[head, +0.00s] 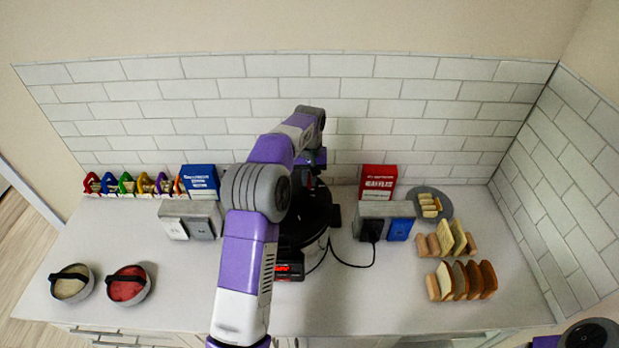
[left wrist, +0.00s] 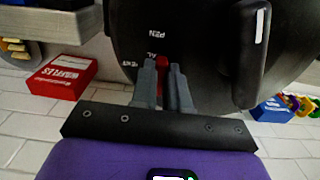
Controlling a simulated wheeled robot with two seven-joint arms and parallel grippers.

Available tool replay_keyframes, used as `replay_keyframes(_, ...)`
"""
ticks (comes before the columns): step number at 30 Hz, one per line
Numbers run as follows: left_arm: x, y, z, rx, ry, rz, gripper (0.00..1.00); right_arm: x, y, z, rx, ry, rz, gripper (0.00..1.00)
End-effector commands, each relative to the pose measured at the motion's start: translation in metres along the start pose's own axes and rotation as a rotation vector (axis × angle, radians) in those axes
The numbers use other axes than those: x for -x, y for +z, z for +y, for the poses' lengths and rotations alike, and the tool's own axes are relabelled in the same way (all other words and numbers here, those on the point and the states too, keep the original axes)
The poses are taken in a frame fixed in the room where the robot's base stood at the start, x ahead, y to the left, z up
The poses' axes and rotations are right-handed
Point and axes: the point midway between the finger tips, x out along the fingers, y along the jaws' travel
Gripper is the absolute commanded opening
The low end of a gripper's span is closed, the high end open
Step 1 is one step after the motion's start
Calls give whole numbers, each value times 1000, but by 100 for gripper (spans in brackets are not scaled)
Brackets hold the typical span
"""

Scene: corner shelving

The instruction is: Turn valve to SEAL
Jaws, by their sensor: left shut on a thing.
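Partly covered white lettering beside the fingers reads like "PEN" and "AL"; which mark the lever points at cannot be told. In the head view the appliance (head: 304,228) stands mid-counter, and my left arm hides the lever. My right gripper is not in view.
A red waffles box (head: 377,181) and a blue box (head: 200,181) stand behind the appliance. Outlet blocks (head: 186,222) flank it, with a black cord at right. Bread racks (head: 459,280) are at right, two bowls (head: 128,284) at left.

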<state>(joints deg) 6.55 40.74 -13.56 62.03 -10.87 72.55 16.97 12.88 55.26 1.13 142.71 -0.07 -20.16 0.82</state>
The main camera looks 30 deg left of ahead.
Motion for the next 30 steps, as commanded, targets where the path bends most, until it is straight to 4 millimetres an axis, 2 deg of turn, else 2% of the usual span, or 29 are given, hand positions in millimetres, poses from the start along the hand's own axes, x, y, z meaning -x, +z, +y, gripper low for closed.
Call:
replay_keyframes(2,1,0,0,-2,0,3,0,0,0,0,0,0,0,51)
replay_keyframes(3,1,-1,0,-2,0,3,19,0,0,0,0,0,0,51)
replay_keyframes(7,1,0,0,-1,0,2,39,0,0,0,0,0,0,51)
replay_keyframes(17,3,0,0,0,0,2,40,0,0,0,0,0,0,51)
replay_keyframes(20,14,-1,0,0,1,4,40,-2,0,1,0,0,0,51)
replay_keyframes(30,67,-1,0,-1,0,4,40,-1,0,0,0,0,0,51)
